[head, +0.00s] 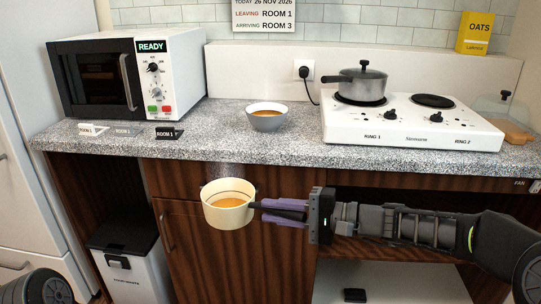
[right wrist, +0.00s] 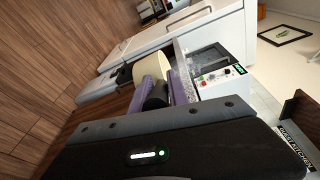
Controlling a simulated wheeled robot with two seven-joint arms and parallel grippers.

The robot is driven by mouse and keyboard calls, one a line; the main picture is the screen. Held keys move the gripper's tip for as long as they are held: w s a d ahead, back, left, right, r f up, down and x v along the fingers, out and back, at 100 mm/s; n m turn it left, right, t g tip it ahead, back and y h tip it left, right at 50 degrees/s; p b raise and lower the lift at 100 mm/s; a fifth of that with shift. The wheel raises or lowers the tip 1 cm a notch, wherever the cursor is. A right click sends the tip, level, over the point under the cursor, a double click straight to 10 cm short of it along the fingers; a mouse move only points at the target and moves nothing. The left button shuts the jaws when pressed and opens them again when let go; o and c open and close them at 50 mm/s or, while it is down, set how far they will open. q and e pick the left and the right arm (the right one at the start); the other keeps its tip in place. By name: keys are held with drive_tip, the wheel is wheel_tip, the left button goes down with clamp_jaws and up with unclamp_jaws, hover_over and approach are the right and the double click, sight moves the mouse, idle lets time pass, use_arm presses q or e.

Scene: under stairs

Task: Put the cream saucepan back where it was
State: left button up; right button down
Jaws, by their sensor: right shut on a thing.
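The cream saucepan (head: 229,212) hangs in the air in front of the counter's front edge, before the brown cupboard door. It looks about level and has orange liquid inside. My right gripper (head: 268,211) comes from the right and is shut on its dark handle. In the right wrist view, the pan's cream side (right wrist: 150,64) shows just beyond the purple fingers (right wrist: 163,92). The hob (head: 410,125) has a lidded grey pot (head: 360,84) on its left ring; its right ring (head: 433,101) is bare. My left gripper is not in view.
A grey bowl (head: 267,121) of orange food stands on the counter (head: 220,137), left of the hob. A microwave (head: 130,75) reads READY, with small room cards in front. A bin (head: 130,265) stands lower left.

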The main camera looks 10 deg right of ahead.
drive_tip(key=s+d+f+m+t, duration=0.1)
drive_tip(key=s+d+f, duration=0.3)
drive_tip(key=f, duration=0.4)
drive_tip(key=s+d+f+m+t+h, duration=0.1)
drive_tip(key=s+d+f, duration=0.3)
drive_tip(key=d+f, duration=0.2)
wheel_tip(320, 180, down, 2)
drive_tip(key=shift+s+d+f+t+h, duration=0.1)
drive_tip(key=shift+s+d+t+h, duration=0.2)
drive_tip(key=shift+t, duration=0.1)
